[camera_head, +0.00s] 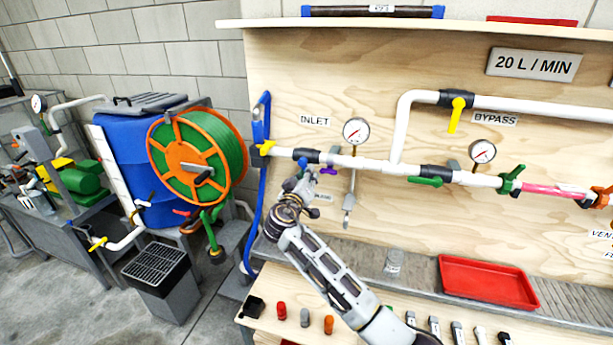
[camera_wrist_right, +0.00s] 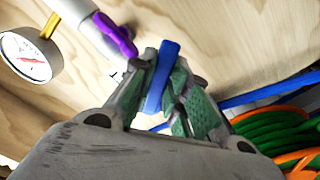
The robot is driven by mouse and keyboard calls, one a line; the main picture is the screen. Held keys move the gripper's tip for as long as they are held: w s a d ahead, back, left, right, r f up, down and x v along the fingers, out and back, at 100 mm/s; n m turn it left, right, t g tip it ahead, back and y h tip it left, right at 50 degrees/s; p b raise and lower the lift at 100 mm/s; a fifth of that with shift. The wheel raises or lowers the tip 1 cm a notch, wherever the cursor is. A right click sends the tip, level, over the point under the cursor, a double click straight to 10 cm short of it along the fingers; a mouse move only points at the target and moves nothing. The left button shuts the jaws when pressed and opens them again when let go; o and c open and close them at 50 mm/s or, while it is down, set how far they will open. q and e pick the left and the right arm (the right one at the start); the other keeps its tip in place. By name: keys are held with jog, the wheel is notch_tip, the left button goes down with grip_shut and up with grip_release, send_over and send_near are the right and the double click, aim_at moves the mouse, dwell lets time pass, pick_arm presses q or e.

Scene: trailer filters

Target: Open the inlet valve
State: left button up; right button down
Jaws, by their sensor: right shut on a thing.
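The INLET label (camera_head: 315,121) is on the plywood board above the left end of the white pipe. Below it sits a dark valve body (camera_head: 306,155) on the pipe. My right gripper (camera_head: 301,178) is just below this valve. In the right wrist view its green-padded fingers (camera_wrist_right: 168,98) are shut on a blue lever handle (camera_wrist_right: 167,52), whose end sticks out beyond the fingers. Only a bit of blue shows by the gripper in the head view, and the gripper hides the rest. My left gripper is not in view.
A small purple handle (camera_head: 328,171) is close to the right of the gripper. A pressure gauge (camera_head: 356,131) hangs above the pipe. A yellow handle (camera_head: 265,148) and blue hose (camera_head: 258,205) are at the left, near an orange-and-green reel (camera_head: 188,158). A red tray (camera_head: 487,282) lies on the shelf.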

jog(key=shift+d+r, duration=0.1)
dwell(0.4)
jog(key=c, duration=1.4)
grip_release()
jog(key=shift+s, duration=0.2)
jog(key=shift+v, duration=3.85)
